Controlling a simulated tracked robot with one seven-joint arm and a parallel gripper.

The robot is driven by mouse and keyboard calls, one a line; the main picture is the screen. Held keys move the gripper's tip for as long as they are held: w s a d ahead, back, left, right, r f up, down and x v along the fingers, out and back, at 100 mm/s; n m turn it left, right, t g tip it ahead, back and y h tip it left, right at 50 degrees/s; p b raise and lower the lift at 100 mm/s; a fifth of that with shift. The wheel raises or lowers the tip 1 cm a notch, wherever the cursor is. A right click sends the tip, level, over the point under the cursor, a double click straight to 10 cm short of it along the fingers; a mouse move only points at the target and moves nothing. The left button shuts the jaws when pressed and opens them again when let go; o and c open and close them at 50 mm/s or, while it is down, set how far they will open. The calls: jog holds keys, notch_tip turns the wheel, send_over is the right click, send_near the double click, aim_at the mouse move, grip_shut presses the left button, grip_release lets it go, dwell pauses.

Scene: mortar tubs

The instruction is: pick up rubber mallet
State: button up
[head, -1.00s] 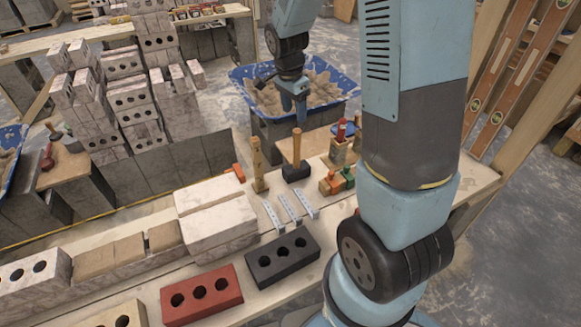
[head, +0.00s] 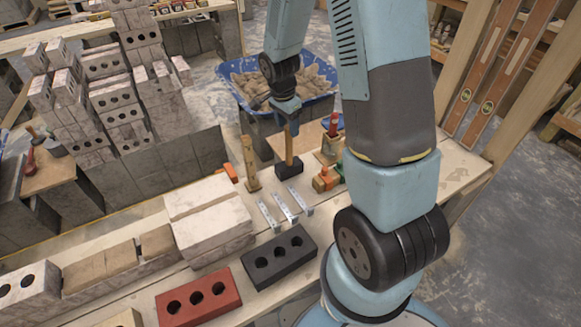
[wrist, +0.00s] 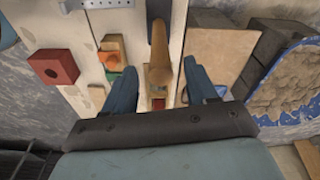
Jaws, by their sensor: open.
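The rubber mallet stands on its black head (head: 289,168) on the wooden bench, its wooden handle (head: 290,148) pointing up. In the wrist view the handle (wrist: 158,50) rises toward the camera, and part of the dark head (wrist: 157,8) shows at the top edge. My gripper (head: 290,125) is just above the mallet, at the top of the handle. In the wrist view my gripper (wrist: 161,68) has its blue fingers apart, with the handle's end between them in the picture. I see a gap on both sides of the handle. Contact is not visible.
A wooden upright tool (head: 250,165) stands close left of the mallet. Orange and green items (head: 325,180) are close right. Metal strips (head: 277,207), a black brick (head: 279,256) and a red brick (head: 199,298) lie in front. A blue mortar tub (head: 326,99) stands behind.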

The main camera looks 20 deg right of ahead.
aim_at(289, 135)
jog(key=shift+w+d+f, duration=0.15)
jog(key=shift+d+f, duration=0.05)
jog(key=shift+f, duration=1.1)
jog(key=shift+w+d+f, duration=0.1)
jog(key=shift+d+f, duration=0.05)
jog(key=shift+f, duration=1.1)
jog(key=shift+c, duration=0.4)
grip_shut()
